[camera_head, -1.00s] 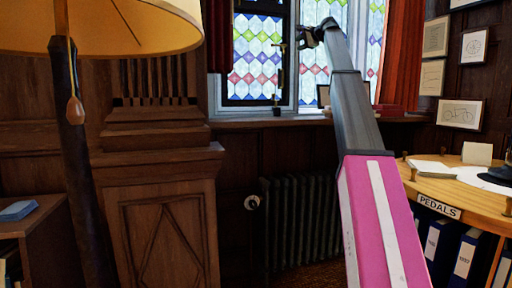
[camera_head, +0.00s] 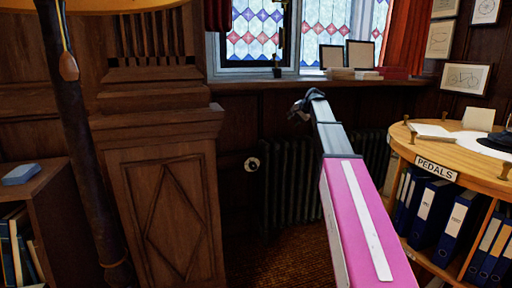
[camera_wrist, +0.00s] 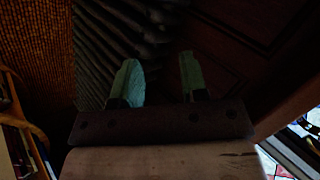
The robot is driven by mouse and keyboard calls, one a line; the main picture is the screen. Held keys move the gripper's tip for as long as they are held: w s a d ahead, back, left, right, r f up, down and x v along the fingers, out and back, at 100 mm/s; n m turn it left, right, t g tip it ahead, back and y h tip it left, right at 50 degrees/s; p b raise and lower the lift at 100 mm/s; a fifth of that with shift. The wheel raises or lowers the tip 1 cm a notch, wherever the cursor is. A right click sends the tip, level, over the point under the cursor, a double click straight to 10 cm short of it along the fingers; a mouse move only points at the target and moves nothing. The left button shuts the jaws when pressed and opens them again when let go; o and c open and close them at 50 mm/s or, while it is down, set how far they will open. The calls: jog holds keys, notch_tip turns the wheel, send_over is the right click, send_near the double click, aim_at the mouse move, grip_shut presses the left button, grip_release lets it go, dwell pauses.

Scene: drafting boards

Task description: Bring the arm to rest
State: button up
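My gripper (camera_head: 299,107) is at the far end of my pink and grey arm in the head view, in front of the dark panelling below the window sill and above the radiator. In the wrist view its two greenish fingers (camera_wrist: 160,78) stand apart with nothing between them. The arm reaches out away from me and holds nothing.
A ribbed radiator (camera_head: 290,180) stands under the window sill (camera_head: 300,82). A round-edged wooden shelf table (camera_head: 455,160) labelled PEDALS, with blue binders (camera_head: 428,212), is at right. A lamp post (camera_head: 75,150) and carved wooden pillar (camera_head: 165,200) are at left. Carpet (camera_head: 290,258) shows below.

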jog(key=s+a+f+n+g+h, duration=0.1)
jog(key=s+f+n+g+h, duration=0.15)
jog(key=s+f, duration=1.35)
jog(key=s+f+n+g+h, duration=0.1)
jog(key=s+f+n+g, duration=0.15)
jog(key=s+f, duration=1.35)
jog(key=s+f+n+g+h, duration=0.1)
jog(key=s+f+n+g, duration=0.1)
jog(key=s+f, duration=0.9)
jog(key=shift+d+f+h, duration=0.3)
jog(key=shift+h, duration=0.05)
